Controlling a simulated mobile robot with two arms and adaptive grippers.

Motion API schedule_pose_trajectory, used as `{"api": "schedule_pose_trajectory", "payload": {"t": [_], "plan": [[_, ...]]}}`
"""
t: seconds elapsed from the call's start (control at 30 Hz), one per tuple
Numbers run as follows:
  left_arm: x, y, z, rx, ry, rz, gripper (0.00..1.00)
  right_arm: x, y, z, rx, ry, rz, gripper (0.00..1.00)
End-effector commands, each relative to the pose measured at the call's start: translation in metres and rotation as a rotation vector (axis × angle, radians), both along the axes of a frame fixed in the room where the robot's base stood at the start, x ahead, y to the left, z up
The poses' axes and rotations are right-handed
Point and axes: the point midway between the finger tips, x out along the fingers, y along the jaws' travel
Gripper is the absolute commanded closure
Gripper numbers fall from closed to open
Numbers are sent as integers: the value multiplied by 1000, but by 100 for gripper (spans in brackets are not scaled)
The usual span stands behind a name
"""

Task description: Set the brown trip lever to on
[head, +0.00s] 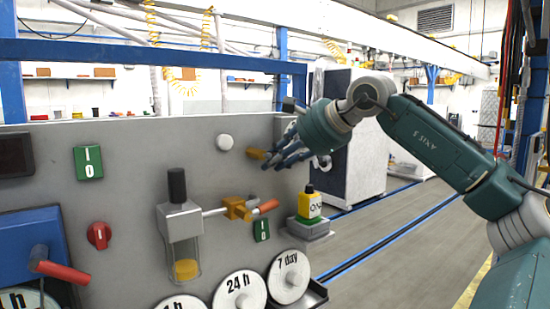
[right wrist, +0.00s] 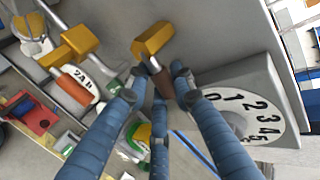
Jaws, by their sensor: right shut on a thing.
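The brown trip lever shows best in the right wrist view, where its brown handle (right wrist: 163,84) runs on a short metal shaft from a yellow block (right wrist: 152,40) on the grey panel. In the head view its yellow block (head: 256,154) sticks out near the panel's right edge, and the handle is hidden by my fingers. My right gripper (head: 276,160) is at the lever. In the right wrist view the blue fingers (right wrist: 158,90) are closed around the brown handle. My left gripper is not in view.
Below is another lever with an orange handle (head: 268,206). A yellow ON block (head: 309,204) stands lower right. A white knob (head: 225,142) is left of my gripper. A numbered dial (right wrist: 235,112) is close beside my fingers.

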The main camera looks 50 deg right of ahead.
Motion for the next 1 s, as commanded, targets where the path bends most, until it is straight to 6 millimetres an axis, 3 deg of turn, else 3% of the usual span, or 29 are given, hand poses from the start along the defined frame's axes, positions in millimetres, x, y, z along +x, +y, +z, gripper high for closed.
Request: {"api": "schedule_pose_trajectory", "payload": {"t": [0.27,0.8,0.83,1.0], "plan": [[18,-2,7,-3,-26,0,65,0,-2,4,-93,24,-3,100],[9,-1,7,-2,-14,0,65,0,-2,4,-113,28,-1,100],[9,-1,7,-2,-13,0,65,0,-2,5,-113,27,-1,71],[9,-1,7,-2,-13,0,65,0,-2,5,-113,27,-1,68]]}}
